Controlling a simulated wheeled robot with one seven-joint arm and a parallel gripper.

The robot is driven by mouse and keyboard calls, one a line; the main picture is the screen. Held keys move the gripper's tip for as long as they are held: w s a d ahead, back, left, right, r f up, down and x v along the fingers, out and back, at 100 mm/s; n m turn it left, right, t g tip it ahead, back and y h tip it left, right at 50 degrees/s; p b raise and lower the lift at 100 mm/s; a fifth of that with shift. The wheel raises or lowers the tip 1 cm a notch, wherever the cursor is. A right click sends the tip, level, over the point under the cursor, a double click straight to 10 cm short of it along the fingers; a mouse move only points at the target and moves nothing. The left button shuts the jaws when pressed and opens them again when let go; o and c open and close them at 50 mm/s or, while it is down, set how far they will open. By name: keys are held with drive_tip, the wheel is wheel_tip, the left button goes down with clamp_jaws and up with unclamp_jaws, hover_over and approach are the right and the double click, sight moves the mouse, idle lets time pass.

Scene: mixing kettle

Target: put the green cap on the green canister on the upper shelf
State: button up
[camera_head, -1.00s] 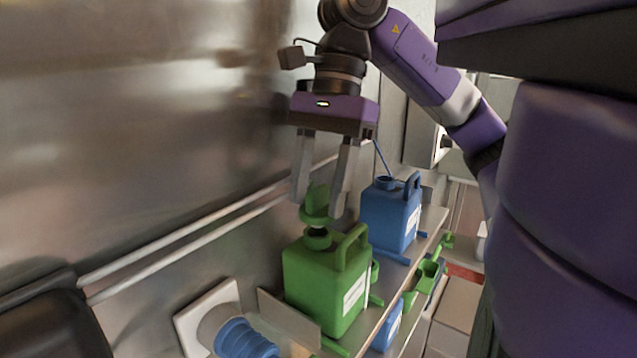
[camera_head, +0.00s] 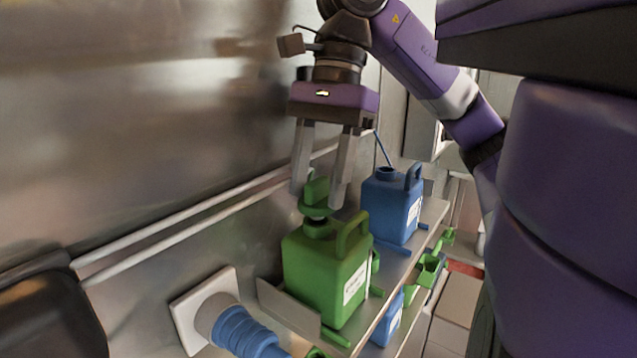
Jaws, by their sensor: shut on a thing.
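The green canister (camera_head: 313,275) stands upright on the upper shelf (camera_head: 372,305), with a white label on its front and a handle on top. The green cap (camera_head: 316,193) is between the fingertips of my gripper (camera_head: 322,196), which is shut on it. The cap is directly above the canister's neck. It is very close to the neck, and I cannot tell whether the two touch. My gripper points down from above.
A blue canister (camera_head: 391,207) stands on the same shelf behind the green one, near my gripper's right finger. Green items (camera_head: 430,270) and another blue canister (camera_head: 388,322) are lower down. A blue ribbed hose (camera_head: 245,333) and a wall rail (camera_head: 180,225) are at the left.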

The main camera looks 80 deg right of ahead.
drive_tip(key=shift+f, duration=0.1)
idle(0.3)
drive_tip(key=shift+f+b, duration=0.7)
drive_tip(key=shift+b, duration=0.2)
drive_tip(key=shift+f, duration=0.2)
idle(0.3)
drive_tip(key=o, duration=1.8)
drive_tip(key=shift+p+v, duration=2.1)
drive_tip(key=shift+v, duration=1.45)
drive_tip(key=shift+d, duration=0.1)
